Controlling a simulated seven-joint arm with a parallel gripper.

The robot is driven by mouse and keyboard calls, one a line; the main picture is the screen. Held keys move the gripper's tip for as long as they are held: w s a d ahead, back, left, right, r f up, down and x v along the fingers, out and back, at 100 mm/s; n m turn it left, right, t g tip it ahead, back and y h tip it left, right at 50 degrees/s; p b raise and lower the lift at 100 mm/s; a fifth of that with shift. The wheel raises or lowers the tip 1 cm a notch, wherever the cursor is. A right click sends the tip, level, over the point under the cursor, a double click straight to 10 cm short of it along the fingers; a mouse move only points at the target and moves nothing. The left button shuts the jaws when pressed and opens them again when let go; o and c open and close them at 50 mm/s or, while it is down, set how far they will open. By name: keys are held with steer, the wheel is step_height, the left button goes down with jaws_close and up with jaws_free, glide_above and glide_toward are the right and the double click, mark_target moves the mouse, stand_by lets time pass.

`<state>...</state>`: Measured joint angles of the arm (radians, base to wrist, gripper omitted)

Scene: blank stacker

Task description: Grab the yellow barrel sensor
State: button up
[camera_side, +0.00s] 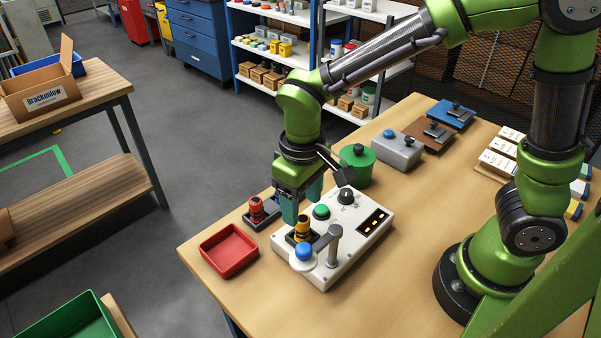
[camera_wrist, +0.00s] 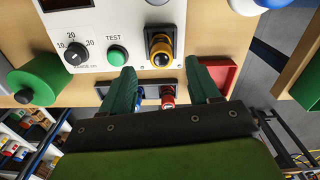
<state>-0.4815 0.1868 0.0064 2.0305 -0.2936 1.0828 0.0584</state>
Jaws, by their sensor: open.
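The yellow barrel sensor (camera_side: 302,229) stands upright in a dark square socket on the white test box (camera_side: 352,246). In the wrist view the yellow sensor (camera_wrist: 161,51) shows end-on, just beyond the gap between my fingertips. My gripper (camera_side: 302,208) is open and empty, with its teal fingers pointing down near the box's left edge. In the wrist view my gripper (camera_wrist: 160,68) has its fingers spread on either side. A red barrel sensor (camera_side: 256,209) stands in a dark holder (camera_side: 270,220) left of the box; a blue part (camera_wrist: 139,102) shows beside it in the wrist view.
A red tray (camera_side: 229,250) lies at left. A green round container (camera_side: 357,166) stands behind.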

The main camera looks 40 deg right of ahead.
mark_target(302, 218)
step_height(302, 218, down, 6)
steer(key=shift+s+a+r, duration=0.1)
steer(key=shift+r, duration=0.05)
stand_by(0.3)
